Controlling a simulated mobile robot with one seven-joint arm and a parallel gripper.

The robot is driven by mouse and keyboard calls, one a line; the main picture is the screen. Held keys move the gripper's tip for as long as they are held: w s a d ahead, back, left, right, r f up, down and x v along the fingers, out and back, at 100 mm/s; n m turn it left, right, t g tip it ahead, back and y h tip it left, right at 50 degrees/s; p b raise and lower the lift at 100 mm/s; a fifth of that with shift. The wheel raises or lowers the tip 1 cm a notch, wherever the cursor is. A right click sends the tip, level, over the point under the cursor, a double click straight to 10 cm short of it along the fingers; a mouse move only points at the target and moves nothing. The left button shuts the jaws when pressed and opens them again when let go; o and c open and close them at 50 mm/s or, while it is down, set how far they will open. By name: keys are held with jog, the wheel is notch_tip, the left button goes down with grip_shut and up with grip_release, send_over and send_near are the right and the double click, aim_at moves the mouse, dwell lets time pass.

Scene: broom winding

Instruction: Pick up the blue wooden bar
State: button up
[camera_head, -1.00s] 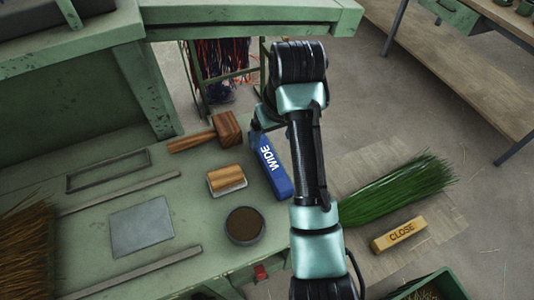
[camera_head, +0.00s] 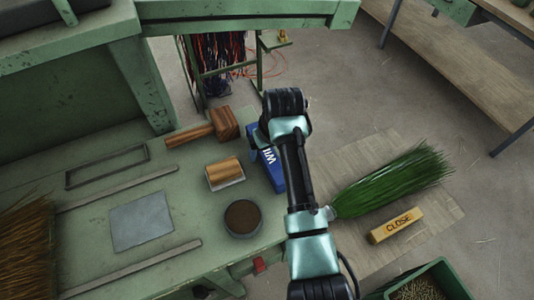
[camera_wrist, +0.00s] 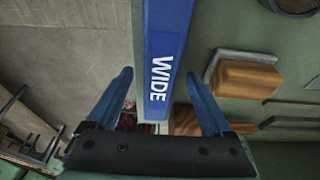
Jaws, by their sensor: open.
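The blue wooden bar (camera_head: 268,168), marked "WIDE", lies along the right edge of the green workbench (camera_head: 85,230). My arm hides part of it in the head view. In the wrist view the blue bar (camera_wrist: 163,60) runs down from the top edge, with its near end between the two fingers. My gripper (camera_wrist: 162,80) is open, one blue finger on each side of the bar, with a gap visible on both sides. I cannot tell how far the fingertips are above the bar.
A wooden mallet (camera_head: 225,124), a wood-topped block (camera_head: 225,173) and a round dark dish (camera_head: 243,217) stand left of the bar. A yellow "CLOSE" bar (camera_head: 396,226) and green bristles (camera_head: 395,180) lie on the floor mat. A green bin (camera_head: 447,281) is at lower right.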

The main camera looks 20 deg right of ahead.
jog(key=shift+r, duration=0.1)
grip_shut()
dwell(0.4)
